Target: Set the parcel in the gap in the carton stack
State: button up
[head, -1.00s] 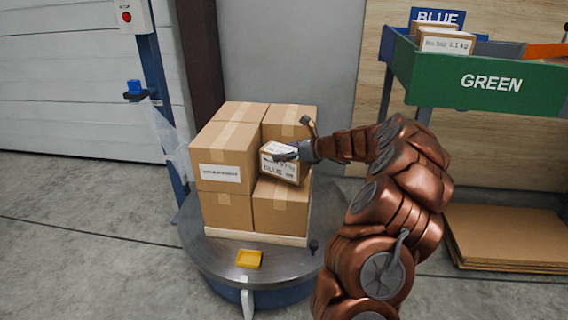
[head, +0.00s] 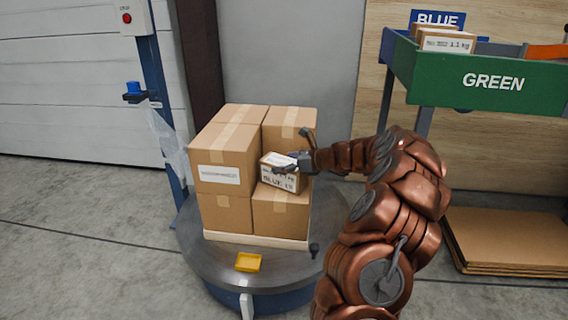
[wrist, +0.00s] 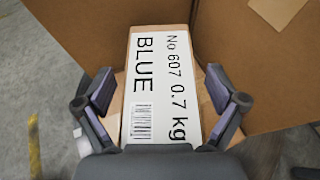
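The parcel (head: 280,181) is a small brown box with white labels reading BLUE. It sits in the gap at the front right of the carton stack (head: 222,158), on top of the lower front right carton (head: 281,212). Taller cartons stand to its left and behind it. In the wrist view the parcel (wrist: 160,85) lies between the fingers, its label reading No 607 0.7 kg. My gripper (head: 292,163) is at the parcel's upper right in the head view. In the wrist view my gripper (wrist: 161,92) is open, its pads standing apart from the parcel's sides.
The stack stands on a pale pallet on a round turntable (head: 206,267) with a yellow tray (head: 248,262) at its front. A blue post (head: 163,110) with hanging film is at left. A green bin (head: 480,85) and flat cardboard (head: 510,235) are at right.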

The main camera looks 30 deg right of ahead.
dwell(0.3)
jog(key=shift+s+d+r, duration=0.1)
jog(key=shift+s+r, duration=0.1)
jog(key=shift+r, duration=0.05)
jog(key=p+v, duration=0.4)
jog(key=v, duration=0.7)
jog(key=shift+s, duration=0.2)
